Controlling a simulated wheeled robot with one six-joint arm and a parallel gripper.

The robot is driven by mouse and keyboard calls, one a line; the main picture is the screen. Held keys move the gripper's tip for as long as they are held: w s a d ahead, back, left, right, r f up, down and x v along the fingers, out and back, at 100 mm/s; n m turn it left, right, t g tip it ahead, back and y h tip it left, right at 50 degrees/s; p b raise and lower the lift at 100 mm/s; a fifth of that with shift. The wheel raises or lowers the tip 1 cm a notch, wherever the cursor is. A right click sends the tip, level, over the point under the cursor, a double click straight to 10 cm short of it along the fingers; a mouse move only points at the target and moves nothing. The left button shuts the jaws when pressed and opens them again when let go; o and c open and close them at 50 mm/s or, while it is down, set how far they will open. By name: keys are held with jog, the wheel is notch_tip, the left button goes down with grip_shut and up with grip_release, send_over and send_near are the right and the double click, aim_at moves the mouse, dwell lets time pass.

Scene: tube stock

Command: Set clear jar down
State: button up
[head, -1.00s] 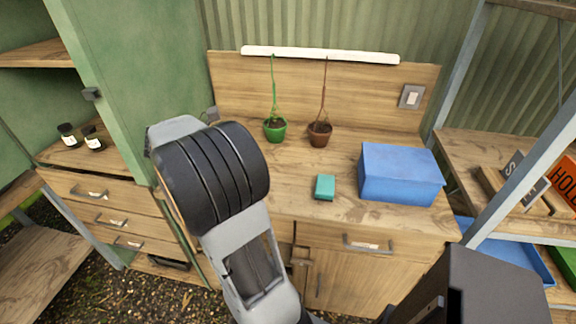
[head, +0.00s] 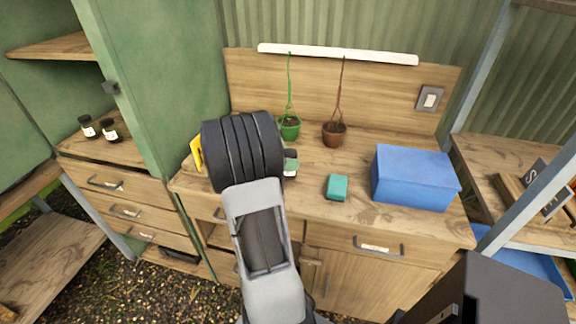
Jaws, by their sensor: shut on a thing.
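My arm's dark ribbed wrist section (head: 243,150) hangs over the left part of the wooden bench and hides my gripper's fingers. A small jar (head: 290,167) with a dark top and a pale greenish side peeks out at the right edge of that section, in front of the green pot. Most of it is covered, and I cannot tell whether it touches the bench (head: 310,205).
A teal block (head: 337,187) and a blue box (head: 413,177) lie to the right. A yellow item (head: 197,153) shows left of my wrist. Two dark-lidded jars (head: 99,130) stand at far left.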

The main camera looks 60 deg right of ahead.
jog(key=shift+f, duration=1.25)
jog(key=shift+f, duration=0.1)
jog(key=shift+f, duration=0.1)
jog(key=o, duration=1)
jog(key=shift+o, duration=0.2)
